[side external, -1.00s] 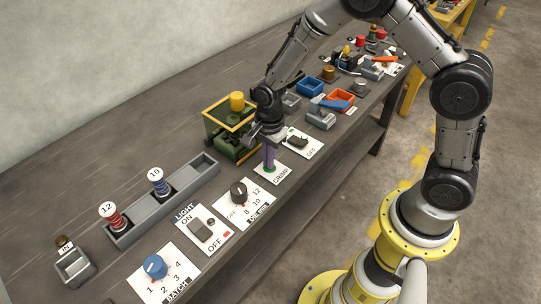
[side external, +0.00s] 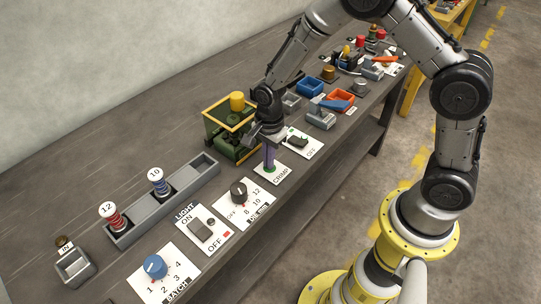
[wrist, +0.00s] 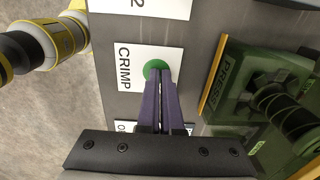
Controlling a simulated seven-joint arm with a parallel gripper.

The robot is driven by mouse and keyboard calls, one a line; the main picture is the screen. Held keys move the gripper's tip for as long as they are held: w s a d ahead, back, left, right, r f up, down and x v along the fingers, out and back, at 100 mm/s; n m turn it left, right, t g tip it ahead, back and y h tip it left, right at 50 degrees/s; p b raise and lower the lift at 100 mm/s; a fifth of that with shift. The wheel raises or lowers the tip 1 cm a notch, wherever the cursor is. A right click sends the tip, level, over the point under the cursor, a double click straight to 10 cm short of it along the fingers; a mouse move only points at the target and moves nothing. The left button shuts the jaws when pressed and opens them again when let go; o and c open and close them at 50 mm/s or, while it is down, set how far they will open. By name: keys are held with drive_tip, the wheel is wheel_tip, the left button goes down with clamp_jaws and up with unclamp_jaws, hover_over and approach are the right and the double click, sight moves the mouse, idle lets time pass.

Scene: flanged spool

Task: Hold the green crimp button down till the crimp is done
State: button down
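The green crimp button (wrist: 155,68) sits on a white plate marked CRIMP (wrist: 125,62). In the side external view only a green edge of the button (side external: 270,169) shows below my fingers. My gripper (wrist: 161,74) points down with its two purple fingers close together, with nothing seen between them. Its fingertips are at the button and appear to touch it, covering part of it. How far the button is pressed cannot be told. The green press (side external: 222,141) with a yellow frame stands beside the plate.
A switch plate (side external: 301,142) marked OFF lies right of the crimp plate, a dial plate (side external: 251,203) left of it. A grey rack (side external: 190,190) holds spools marked 10 and 12. Blue and orange bins stand farther along the bench.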

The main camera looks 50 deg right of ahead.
drive_tip(key=shift+s+d+f, duration=0.1)
drive_tip(key=shift+s+f, duration=0.45)
drive_tip(key=shift+s, duration=0.05)
wheel_tip(320, 180, up, 15)
drive_tip(key=w, duration=0.1)
drive_tip(key=shift+w, duration=0.1)
